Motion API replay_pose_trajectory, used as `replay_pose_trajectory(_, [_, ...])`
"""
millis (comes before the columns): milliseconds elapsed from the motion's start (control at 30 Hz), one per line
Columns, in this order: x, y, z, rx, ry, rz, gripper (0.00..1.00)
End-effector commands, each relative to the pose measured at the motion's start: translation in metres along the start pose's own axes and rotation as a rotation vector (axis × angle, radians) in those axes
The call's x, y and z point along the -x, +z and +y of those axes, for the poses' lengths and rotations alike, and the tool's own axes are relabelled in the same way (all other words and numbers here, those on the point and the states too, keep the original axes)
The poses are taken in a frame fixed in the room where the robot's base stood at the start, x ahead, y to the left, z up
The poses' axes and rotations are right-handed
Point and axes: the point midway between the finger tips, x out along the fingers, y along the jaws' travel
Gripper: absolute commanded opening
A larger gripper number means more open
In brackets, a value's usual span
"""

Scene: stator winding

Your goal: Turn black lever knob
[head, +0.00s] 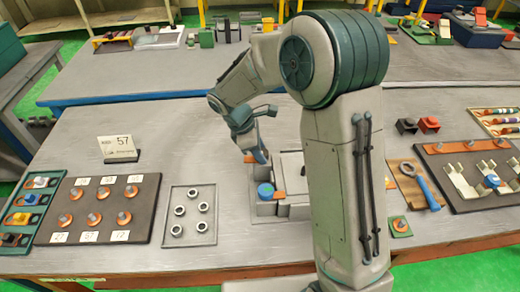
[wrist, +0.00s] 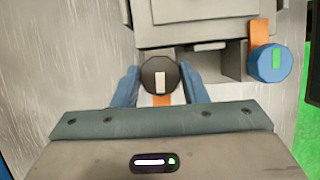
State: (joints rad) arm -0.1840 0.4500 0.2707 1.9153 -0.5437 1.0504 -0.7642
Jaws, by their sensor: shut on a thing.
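The black lever knob (wrist: 160,76) is a round dark knob with a pale bar across its top, in the middle of the wrist view. An orange strip shows just below it. My gripper (wrist: 160,84) has one blue finger on each side of the knob and is shut on it. In the head view my gripper (head: 257,152) reaches down at the left side of a grey fixture (head: 292,180). The black knob is hidden or too small to make out there.
A blue knob (wrist: 268,62) with a green bar sits on the same fixture, right of the black one; it also shows in the head view (head: 265,190). A board with orange-topped pegs (head: 105,210) and a plate of rings (head: 190,214) lie left.

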Motion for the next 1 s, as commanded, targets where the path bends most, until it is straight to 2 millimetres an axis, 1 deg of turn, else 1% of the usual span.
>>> replay_pose_trajectory(33, [-0.003,-0.002,-0.003,0.004,-0.008,0.001,0.17])
replay_pose_trajectory(267, [-0.003,-0.002,-0.003,0.004,-0.009,0.001,0.17])
replay_pose_trajectory(300, [-0.003,-0.002,-0.003,0.003,-0.009,0.001,0.45])
replay_pose_trajectory(367, [-0.003,-0.002,-0.003,0.003,-0.008,0.001,0.62])
replay_pose_trajectory(633, [-0.001,-0.001,-0.001,0.0,-0.004,0.0,0.62])
replay_pose_trajectory(767, [0.006,-0.001,0.0,-0.001,-0.001,0.001,0.62])
replay_pose_trajectory(867, [0.022,-0.002,0.0,-0.002,0.002,0.003,0.62])
replay_pose_trajectory(1000, [0.053,-0.002,0.0,-0.001,0.003,0.003,0.62])
